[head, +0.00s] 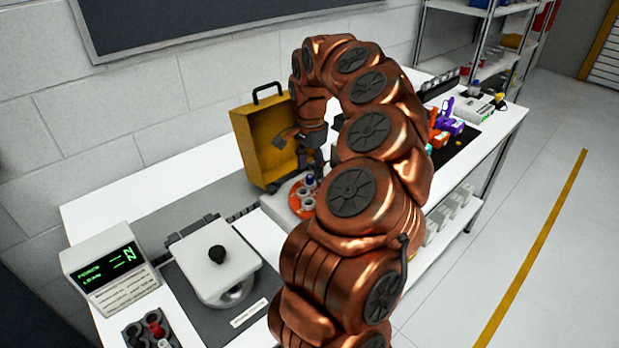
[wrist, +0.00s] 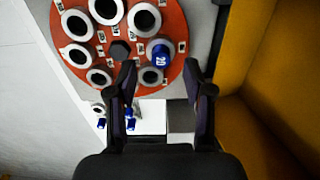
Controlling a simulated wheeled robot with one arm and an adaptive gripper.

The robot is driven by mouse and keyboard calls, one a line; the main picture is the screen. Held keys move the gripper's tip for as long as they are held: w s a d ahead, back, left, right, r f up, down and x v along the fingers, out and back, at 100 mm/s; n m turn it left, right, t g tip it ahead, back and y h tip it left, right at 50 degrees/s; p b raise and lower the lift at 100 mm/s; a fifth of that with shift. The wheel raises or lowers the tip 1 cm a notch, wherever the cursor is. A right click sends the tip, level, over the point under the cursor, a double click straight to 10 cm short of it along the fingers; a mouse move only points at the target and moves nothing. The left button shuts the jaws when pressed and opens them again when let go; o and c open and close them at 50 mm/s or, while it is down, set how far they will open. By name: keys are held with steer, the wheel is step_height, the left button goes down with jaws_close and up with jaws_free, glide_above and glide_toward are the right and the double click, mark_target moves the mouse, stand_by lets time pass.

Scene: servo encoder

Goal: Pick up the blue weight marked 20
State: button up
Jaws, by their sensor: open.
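The blue weight marked 20 (wrist: 160,56) sits in a white ring-shaped holder on an orange round plate (wrist: 143,90). In the head view a blue weight (head: 310,181) shows on the orange plate (head: 294,200), below my gripper (head: 314,156). In the wrist view my gripper (wrist: 161,72) is open and empty. Its two fingertips point toward the plate, with the blue weight just beyond the gap between them. I cannot tell the exact height between fingertips and weight.
Several other white rings (wrist: 108,10) surround a dark central knob (wrist: 120,50). Small blue objects (wrist: 130,118) lie on a white surface past the plate. A yellow open case (head: 262,140) stands close behind. A white device with a black knob (head: 217,255) is at left.

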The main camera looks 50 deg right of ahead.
mark_target(310, 181)
steer(key=shift+f+p, duration=0.3)
steer(key=shift+f, duration=1.15)
steer(key=c, duration=0.9)
steer(key=shift+w+r, duration=0.1)
steer(key=shift+r, duration=0.1)
